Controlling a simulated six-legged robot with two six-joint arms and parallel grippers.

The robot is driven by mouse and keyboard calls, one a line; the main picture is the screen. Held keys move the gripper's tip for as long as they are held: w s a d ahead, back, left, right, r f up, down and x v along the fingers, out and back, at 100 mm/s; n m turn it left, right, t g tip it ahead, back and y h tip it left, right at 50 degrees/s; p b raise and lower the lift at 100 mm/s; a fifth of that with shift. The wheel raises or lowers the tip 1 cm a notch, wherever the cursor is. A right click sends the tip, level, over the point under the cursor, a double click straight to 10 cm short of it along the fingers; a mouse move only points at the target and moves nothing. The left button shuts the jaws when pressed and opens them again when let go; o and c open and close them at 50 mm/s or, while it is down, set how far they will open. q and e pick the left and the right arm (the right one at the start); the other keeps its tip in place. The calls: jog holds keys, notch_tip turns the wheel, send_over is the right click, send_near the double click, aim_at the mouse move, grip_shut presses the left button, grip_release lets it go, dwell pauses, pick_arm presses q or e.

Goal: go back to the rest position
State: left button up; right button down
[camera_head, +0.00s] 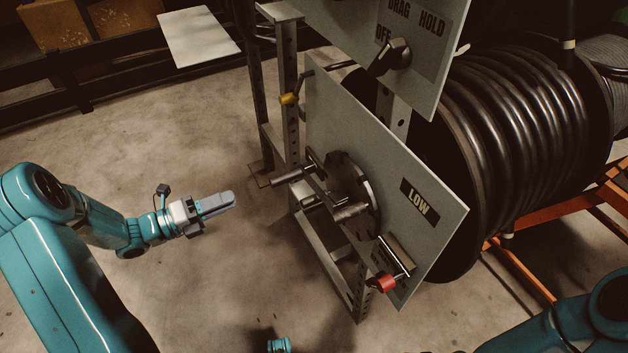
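My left gripper (217,203) shows left of the middle, at the end of my teal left arm. It points right, toward the grey panel of the machine, and is apart from it. Its grey fingers overlap from this angle, so the gap between them does not show. Nothing is seen held in it. Of my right arm, only teal links show at the bottom right corner. The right gripper cannot be made out.
The grey panel marked LOW (440,225) carries a round hub with handles (348,190) and a red-tipped lever (385,282). Above it is a DRAG/HOLD panel (425,55). A black hose reel (520,130) stands right, on an orange frame (525,270). Concrete floor around the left gripper is clear.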

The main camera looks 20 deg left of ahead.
pick_arm(q)
jog(key=p+v, duration=0.1)
jog(key=v, duration=0.8)
